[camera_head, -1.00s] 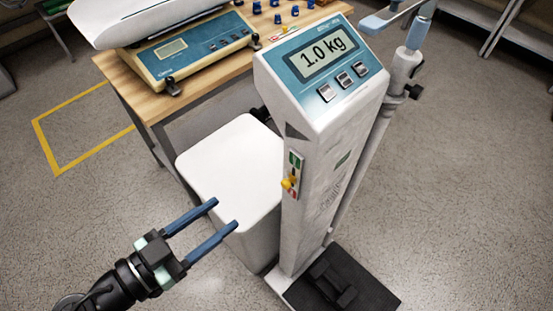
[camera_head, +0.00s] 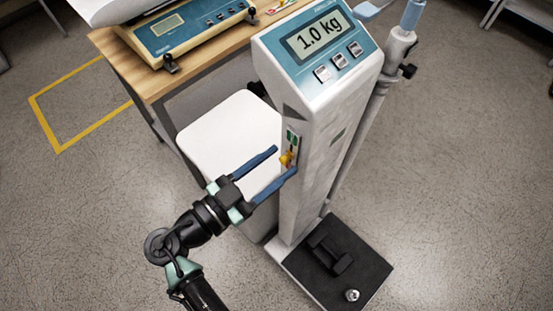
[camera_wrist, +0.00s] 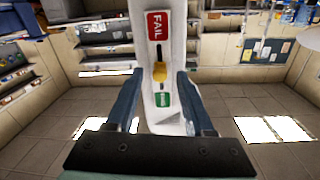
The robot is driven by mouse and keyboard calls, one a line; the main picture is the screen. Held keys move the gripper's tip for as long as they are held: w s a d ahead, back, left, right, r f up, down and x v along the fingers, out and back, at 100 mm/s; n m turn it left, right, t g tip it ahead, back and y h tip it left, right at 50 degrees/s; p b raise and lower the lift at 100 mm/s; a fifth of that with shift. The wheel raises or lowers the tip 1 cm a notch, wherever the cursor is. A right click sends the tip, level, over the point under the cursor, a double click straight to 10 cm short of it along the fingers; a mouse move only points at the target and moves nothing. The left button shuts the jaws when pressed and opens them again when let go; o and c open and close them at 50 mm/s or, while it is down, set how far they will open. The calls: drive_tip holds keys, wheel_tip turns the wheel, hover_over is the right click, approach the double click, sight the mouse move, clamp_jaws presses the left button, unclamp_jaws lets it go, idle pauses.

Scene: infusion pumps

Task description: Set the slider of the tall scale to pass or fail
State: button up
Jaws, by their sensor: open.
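The tall scale (camera_head: 318,125) stands upright, its screen reading 1.0 kg. On its left side face is a slider panel with a green label (camera_head: 292,138) at the top in the head view. The yellow slider knob (camera_head: 286,159) sits below it, around mid-slot. In the wrist view the panel is flipped: the red FAIL label (camera_wrist: 159,25) is above the knob (camera_wrist: 160,72) and the green label (camera_wrist: 162,99) below. My gripper (camera_head: 284,160) is open, its blue fingertips on either side of the knob. The wrist view shows the fingers (camera_wrist: 159,82) apart with the knob between; contact cannot be told.
A white-lidded bin (camera_head: 228,130) stands just left of the scale, under my gripper. A wooden table (camera_head: 155,85) with a bench scale (camera_head: 185,35) is behind. The scale's black platform (camera_head: 360,250) carries a black block (camera_head: 330,257) and a small silver weight (camera_head: 352,295).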

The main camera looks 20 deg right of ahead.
drive_tip(key=shift+d, duration=0.3)
clamp_jaws()
idle(1.3)
